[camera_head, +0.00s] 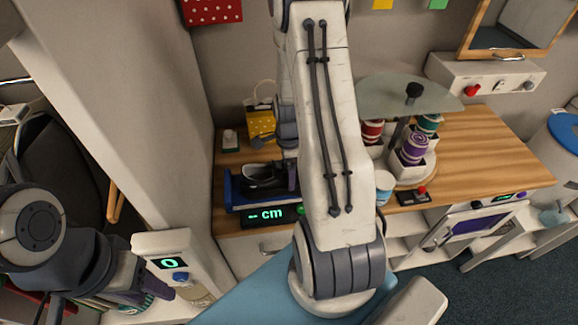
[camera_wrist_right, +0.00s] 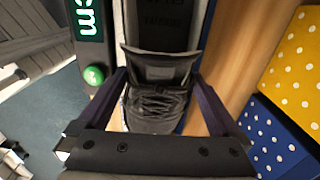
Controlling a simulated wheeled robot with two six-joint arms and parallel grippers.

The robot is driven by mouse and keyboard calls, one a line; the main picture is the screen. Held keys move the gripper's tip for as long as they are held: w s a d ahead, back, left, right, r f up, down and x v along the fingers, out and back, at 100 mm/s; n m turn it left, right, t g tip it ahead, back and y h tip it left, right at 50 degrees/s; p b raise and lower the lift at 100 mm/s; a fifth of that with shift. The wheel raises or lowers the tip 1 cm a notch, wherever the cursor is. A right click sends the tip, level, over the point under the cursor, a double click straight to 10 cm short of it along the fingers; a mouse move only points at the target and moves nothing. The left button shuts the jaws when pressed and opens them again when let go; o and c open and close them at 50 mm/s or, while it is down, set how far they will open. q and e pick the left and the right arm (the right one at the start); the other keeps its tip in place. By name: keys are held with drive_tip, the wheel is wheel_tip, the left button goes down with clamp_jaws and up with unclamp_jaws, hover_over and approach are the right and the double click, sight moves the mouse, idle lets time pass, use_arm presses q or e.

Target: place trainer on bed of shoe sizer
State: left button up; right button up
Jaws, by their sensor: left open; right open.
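A dark trainer (camera_head: 258,177) with black laces lies over the bed of the blue-edged shoe sizer (camera_head: 232,199). In the right wrist view the trainer (camera_wrist_right: 158,100) lies between the two spread fingers of my right gripper (camera_wrist_right: 160,78), which is open around it. The sizer's dark bed (camera_wrist_right: 163,22) shows beyond the trainer's collar. Its display (camera_head: 268,215) reads "-- cm", with a green button (camera_wrist_right: 93,75) beside it. My right arm partly hides the sizer in the head view. My left gripper (camera_head: 148,297) is open at the lower left, away from the sizer.
A white device (camera_head: 162,246) reading 0 stands near my left gripper. A yellow spotted bag (camera_head: 262,125) is behind the sizer. Thread spools (camera_head: 414,148) stand on a carousel to the right. The wooden counter (camera_head: 490,150) is clear farther right.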

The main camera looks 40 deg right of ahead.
wheel_tip(320, 180, up, 12)
drive_tip(key=b, duration=0.1)
drive_tip(key=shift+b, duration=0.35)
drive_tip(key=shift+r, duration=0.1)
idle(0.3)
